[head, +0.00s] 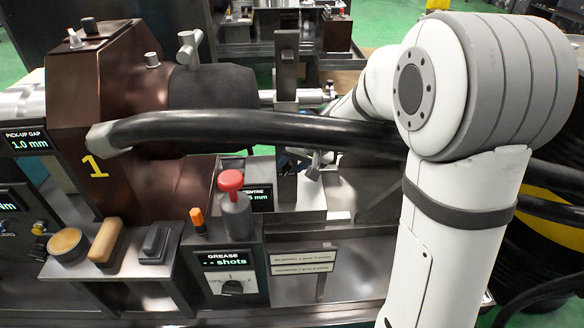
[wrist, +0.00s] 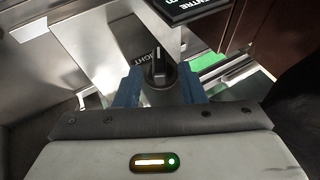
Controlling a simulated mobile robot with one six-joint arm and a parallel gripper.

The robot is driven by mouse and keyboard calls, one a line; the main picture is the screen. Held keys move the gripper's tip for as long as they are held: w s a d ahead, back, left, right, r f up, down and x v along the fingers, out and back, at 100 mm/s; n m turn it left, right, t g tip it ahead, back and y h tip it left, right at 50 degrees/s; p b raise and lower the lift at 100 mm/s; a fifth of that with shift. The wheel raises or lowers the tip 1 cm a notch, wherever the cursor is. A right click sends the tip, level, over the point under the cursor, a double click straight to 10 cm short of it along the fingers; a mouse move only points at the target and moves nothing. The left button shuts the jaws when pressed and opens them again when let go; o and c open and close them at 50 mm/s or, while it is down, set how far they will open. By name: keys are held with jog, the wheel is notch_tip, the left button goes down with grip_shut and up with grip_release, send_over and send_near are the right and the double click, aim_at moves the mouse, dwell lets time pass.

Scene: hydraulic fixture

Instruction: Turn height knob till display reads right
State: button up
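The black height knob (wrist: 158,72) with a white pointer line shows in the wrist view, beside a dark label whose visible letters read "IGHT". My gripper (wrist: 157,90) has its two blue fingers on either side of the knob, with narrow gaps seeming to show between fingers and knob. The knob is hidden in the head view behind the hose and fixture.
A thick black hose (head: 260,130) crosses in front of my gripper in the head view. A red-topped grease plunger (head: 232,190) stands left of the display, above the grease panel (head: 228,262). A pick-up gap display (head: 26,140) reads 1.0 mm.

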jog(key=shift+x, duration=0.9)
jog(key=shift+c, duration=0.4)
grip_shut()
